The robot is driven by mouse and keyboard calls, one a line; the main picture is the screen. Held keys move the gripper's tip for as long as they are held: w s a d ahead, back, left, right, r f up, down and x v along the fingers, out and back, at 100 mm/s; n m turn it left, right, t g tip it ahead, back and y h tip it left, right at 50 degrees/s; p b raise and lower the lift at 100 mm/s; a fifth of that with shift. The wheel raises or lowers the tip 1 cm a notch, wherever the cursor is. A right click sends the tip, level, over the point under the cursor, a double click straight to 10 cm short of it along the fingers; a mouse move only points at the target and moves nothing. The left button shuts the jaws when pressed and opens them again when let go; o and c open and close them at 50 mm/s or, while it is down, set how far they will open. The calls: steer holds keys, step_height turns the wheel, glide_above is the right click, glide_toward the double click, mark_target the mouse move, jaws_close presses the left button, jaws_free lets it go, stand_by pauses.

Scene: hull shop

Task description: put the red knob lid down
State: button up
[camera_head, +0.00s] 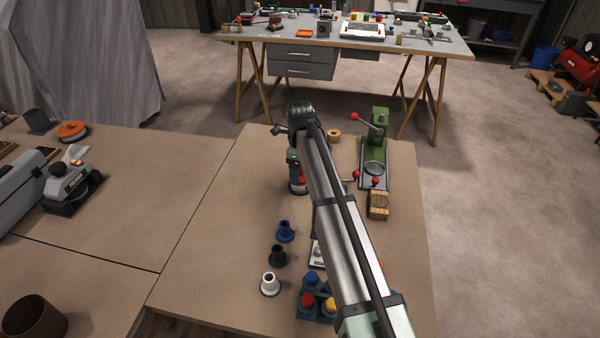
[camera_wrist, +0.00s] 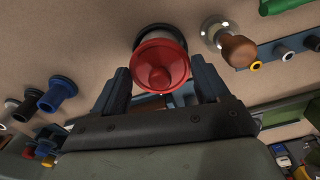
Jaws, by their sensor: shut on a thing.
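The red knob lid (camera_wrist: 160,66) sits between the two fingers of my gripper (camera_wrist: 162,78) in the wrist view, its round knob facing the camera. My gripper is shut on it. A pale, round body with a dark rim (camera_wrist: 157,32) shows just beyond the lid; I cannot tell whether the lid touches it. In the head view my gripper (camera_head: 294,160) is over the middle of the near table, with a small red patch of the lid (camera_head: 301,178) visible. My arm hides part of the table there.
A green press (camera_head: 376,150) and wooden blocks (camera_head: 378,204) stand right. The table (camera_head: 215,240) is clear left of the cups.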

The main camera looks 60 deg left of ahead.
mark_target(292, 211)
step_height(292, 211, up, 8)
steer(key=shift+r, duration=0.1)
steer(key=s+d+f+n, duration=0.4)
steer(key=s+d, duration=0.3)
steer(key=s, duration=0.1)
steer(key=shift+w+f, duration=0.15)
steer(key=shift+f, duration=4.25)
steer(key=o, duration=1)
steer(key=shift+f, duration=0.1)
step_height(292, 211, up, 12)
steer(key=shift+r, duration=0.15)
